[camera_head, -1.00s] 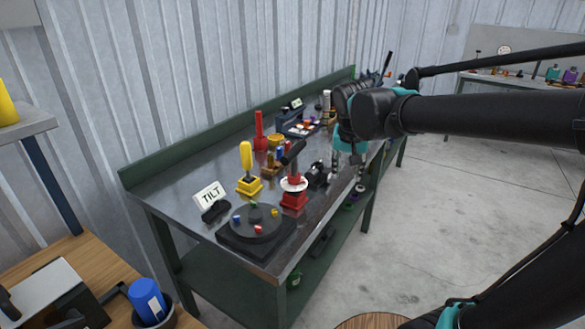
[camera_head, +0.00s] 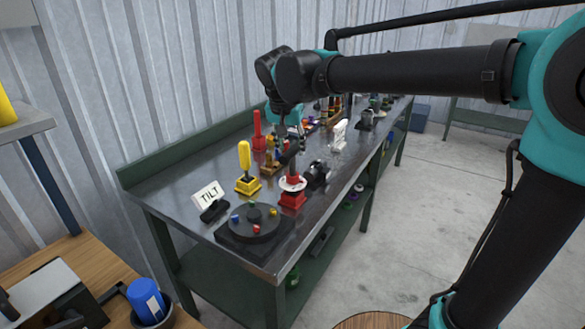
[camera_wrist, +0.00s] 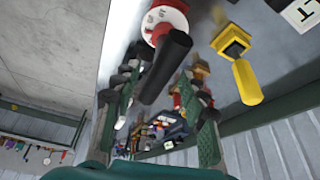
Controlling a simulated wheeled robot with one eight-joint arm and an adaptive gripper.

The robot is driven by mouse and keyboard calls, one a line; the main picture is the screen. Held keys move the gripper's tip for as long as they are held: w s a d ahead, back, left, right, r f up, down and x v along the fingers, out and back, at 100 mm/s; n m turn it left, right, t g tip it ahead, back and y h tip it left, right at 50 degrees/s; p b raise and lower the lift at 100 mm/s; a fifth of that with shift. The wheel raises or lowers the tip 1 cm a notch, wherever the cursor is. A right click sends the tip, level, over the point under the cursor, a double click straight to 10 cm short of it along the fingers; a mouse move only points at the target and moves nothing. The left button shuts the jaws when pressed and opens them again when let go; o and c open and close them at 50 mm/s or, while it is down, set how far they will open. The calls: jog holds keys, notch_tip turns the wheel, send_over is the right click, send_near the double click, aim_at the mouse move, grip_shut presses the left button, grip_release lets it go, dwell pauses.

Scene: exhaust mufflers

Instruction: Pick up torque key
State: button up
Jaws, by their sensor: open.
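A tool with a black handle (camera_head: 291,152) stands on a red base (camera_head: 292,199) with a white disc, on the metal workbench (camera_head: 160,190). I take it for the torque key, but no label shows. In the wrist view its black handle (camera_wrist: 167,66) points toward the camera, with the red and white part behind it. My gripper (camera_head: 290,135) is above and just behind the handle in the head view, partly covered by my arm. In the wrist view my gripper (camera_wrist: 157,90) has its two fingers apart, with the handle showing between and beyond them. Contact cannot be told.
A yellow-handled tool on a yellow base (camera_head: 246,168) stands to the left, with a red upright tool (camera_head: 258,130) behind it. A black motor-like part (camera_head: 317,174) is close on the right.

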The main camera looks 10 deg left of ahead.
aim_at(294, 164)
jog(key=x, duration=0.9)
jog(key=shift+w+f, duration=0.15)
jog(key=shift+c, duration=0.5)
grip_shut()
